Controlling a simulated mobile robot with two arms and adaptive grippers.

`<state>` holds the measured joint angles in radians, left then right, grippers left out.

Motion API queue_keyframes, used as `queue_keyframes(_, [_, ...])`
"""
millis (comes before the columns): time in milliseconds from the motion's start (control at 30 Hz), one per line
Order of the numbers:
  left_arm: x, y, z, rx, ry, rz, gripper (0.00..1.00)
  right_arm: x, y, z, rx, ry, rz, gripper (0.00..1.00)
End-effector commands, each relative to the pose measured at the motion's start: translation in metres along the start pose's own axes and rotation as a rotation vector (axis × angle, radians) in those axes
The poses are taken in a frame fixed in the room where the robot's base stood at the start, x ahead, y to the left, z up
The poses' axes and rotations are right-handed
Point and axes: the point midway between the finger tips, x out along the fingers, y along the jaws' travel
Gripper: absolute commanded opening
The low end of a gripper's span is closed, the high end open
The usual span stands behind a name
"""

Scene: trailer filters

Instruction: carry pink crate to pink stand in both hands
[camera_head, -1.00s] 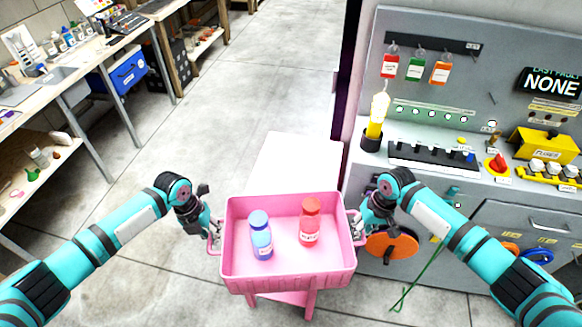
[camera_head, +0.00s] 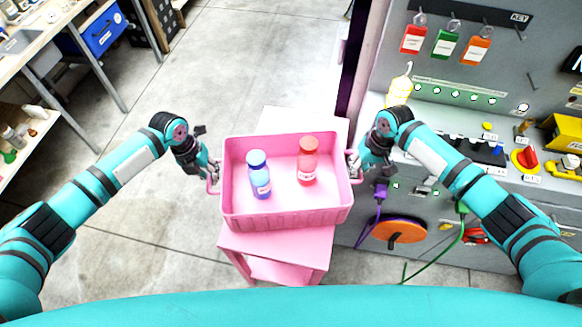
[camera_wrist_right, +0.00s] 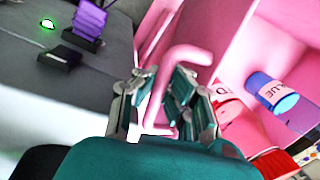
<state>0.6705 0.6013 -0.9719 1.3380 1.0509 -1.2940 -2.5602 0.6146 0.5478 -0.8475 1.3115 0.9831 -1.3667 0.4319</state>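The pink crate (camera_head: 285,219) is level in front of me, with a blue bottle (camera_head: 260,178) and a red bottle (camera_head: 307,165) upright inside. The pink stand (camera_head: 275,243) is below it, its top and legs showing in front of the crate. I cannot tell whether the crate touches the stand. My left gripper (camera_head: 212,178) is shut on the crate's left handle. My right gripper (camera_head: 354,168) is shut on the right handle; in the right wrist view the pink handle (camera_wrist_right: 187,54) passes between the fingers (camera_wrist_right: 165,105).
A pale surface (camera_head: 300,122) shows just behind the crate. A grey panel cabinet (camera_head: 450,110) with switches, cables and an orange disc (camera_head: 398,231) stands close on the right. A workbench (camera_head: 75,20) is at the far left. The floor (camera_head: 240,60) between is clear.

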Motion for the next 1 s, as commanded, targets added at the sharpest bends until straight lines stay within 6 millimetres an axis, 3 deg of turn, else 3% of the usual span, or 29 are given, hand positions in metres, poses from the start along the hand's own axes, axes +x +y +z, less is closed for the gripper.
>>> queue_keyframes(33, [-0.002,0.007,0.002,-0.006,-0.002,0.013,0.00,-0.002,0.007,-0.001,0.006,0.001,0.013,0.00])
queue_keyframes(533, [0.002,0.007,0.002,-0.006,-0.003,0.013,0.00,0.002,0.007,-0.001,0.006,0.001,0.012,0.00])
queue_keyframes(1000, [0.026,0.013,0.002,-0.006,-0.003,0.013,0.00,0.026,0.012,-0.001,0.006,0.002,0.012,0.00])
